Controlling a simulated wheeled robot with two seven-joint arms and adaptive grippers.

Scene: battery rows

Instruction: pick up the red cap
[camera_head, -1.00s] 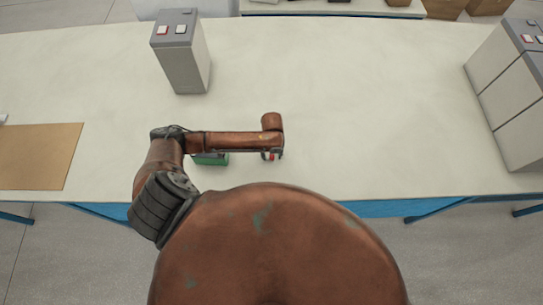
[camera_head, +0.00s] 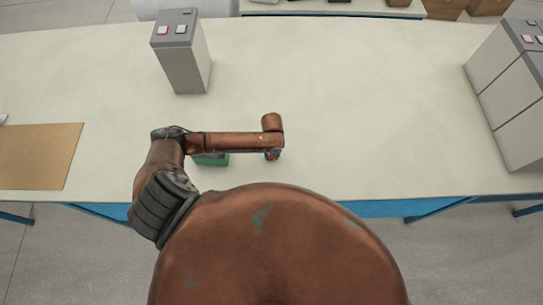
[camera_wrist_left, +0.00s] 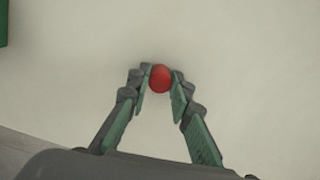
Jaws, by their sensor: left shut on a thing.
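The red cap (camera_wrist_left: 160,78) is a small round red piece in the left wrist view, between the fingertips of my left gripper (camera_wrist_left: 160,88). The fingers touch its sides, and the gripper is shut on it, low over the pale table. In the head view only a bit of red shows at my left gripper (camera_head: 273,155), below the end of the arm; most of the cap is hidden there. My right gripper is not in view.
A green box (camera_head: 212,161) sits on the table (camera_head: 340,90), partly hidden under my left arm. A tall grey battery block (camera_head: 182,62) with red and white terminals stands behind. More blocks (camera_head: 515,95) stand at right. A brown mat (camera_head: 40,155) lies at left. The table's middle is clear.

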